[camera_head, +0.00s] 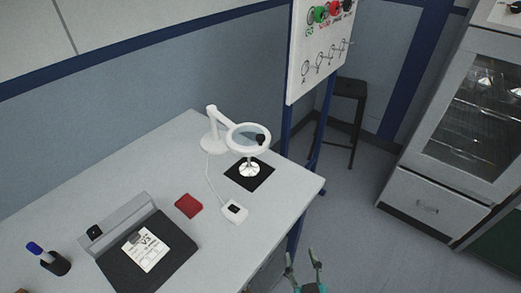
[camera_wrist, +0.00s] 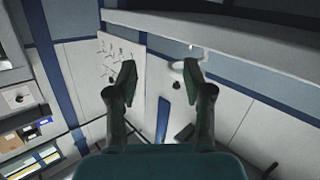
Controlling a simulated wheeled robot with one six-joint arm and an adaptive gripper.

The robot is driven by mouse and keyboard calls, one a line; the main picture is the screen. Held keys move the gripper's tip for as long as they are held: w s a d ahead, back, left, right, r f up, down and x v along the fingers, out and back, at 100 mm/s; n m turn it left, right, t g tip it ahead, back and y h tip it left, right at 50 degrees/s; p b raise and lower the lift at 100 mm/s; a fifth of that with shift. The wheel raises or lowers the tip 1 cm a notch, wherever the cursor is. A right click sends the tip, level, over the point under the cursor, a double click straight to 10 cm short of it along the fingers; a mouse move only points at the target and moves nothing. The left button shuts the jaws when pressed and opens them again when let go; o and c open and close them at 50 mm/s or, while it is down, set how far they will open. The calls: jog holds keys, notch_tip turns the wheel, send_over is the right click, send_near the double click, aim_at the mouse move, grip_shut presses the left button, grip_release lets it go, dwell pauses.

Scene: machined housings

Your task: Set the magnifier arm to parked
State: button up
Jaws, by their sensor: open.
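The magnifier arm (camera_head: 213,114) is white and stands on a round base at the back of the table. Its ring-shaped lens head (camera_head: 248,138) reaches out to the right, above a small white stand (camera_head: 249,168) on a black mat (camera_head: 261,180). A dark knob shows on the right of the lens. In the wrist view, a white rounded part at the table's edge may be the magnifier, but I cannot tell. My gripper (camera_head: 303,268) is open and empty in front of the table's right edge, apart from the magnifier. Its two spread fingers also show in the wrist view (camera_wrist: 160,80).
The grey table (camera_head: 150,165) also holds a red pad (camera_head: 188,206), a white switch box (camera_head: 235,211), a dark sloped stand with a paper (camera_head: 147,248) and a pen cup (camera_head: 54,263). A board on blue posts (camera_head: 322,45), a stool (camera_head: 348,95) and a glass-front cabinet (camera_head: 470,110) stand right.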

jog(key=shift+m+t+h, duration=0.3)
jog(key=shift+m+t, duration=0.2)
jog(key=shift+t, duration=0.1)
jog(key=w+a+r, duration=0.2)
jog(key=w, duration=0.1)
jog(key=w+a+r, duration=0.2)
jog(key=w+r, duration=0.1)
jog(key=w, duration=0.1)
jog(key=w+a+r, duration=0.2)
jog(key=w, duration=0.1)
jog(key=shift+w+r, duration=0.25)
jog(key=shift+r, duration=0.15)
jog(key=m+h, duration=0.2)
send_near(260, 140)
jog(key=shift+t, duration=0.4)
jog(key=w, duration=1.1)
jog(key=shift+w+d+f, duration=0.15)
jog(key=shift+d+f, duration=0.15)
jog(key=shift+d, duration=0.05)
grip_shut()
